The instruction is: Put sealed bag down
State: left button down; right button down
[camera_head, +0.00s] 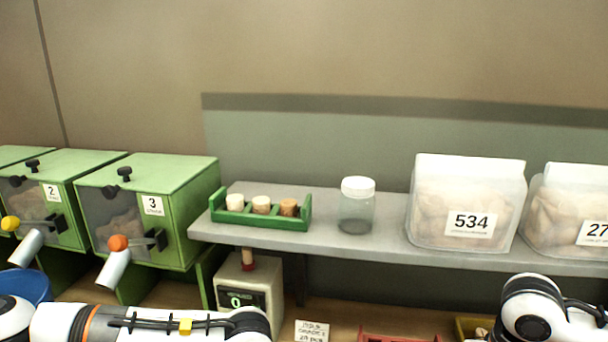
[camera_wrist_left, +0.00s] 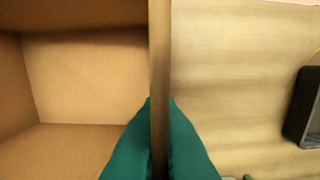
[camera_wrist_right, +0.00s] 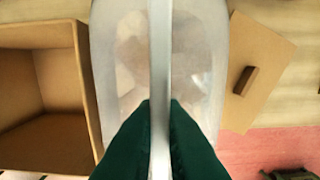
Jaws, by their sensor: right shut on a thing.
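My right gripper (camera_wrist_right: 160,105) is shut on the top edge of a clear sealed bag (camera_wrist_right: 195,60) with pale contents. In the right wrist view the bag hangs below the fingers, beside an open cardboard box (camera_wrist_right: 85,75). How far its base is from the surface below cannot be told. My left gripper (camera_wrist_left: 160,105) has its green fingers against both sides of the wall of an open, empty-looking cardboard box (camera_wrist_left: 159,45). The fingers of both grippers are outside the head view.
A cardboard piece with a brown block (camera_wrist_right: 245,80) lies right of the bag, near a pink mat (camera_wrist_right: 265,150). A black tray (camera_wrist_left: 303,105) is right of the box. The shelf (camera_head: 380,243) holds a green cork rack (camera_head: 265,222), jar (camera_head: 356,210) and bags (camera_head: 465,200). Green dispensers (camera_head: 165,175) stand left.

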jog(key=shift+r, duration=0.15)
dwell(0.4)
notch_tip(320, 180, down, 10)
dwell(0.6)
jog(key=c, duration=1.5)
grip_release()
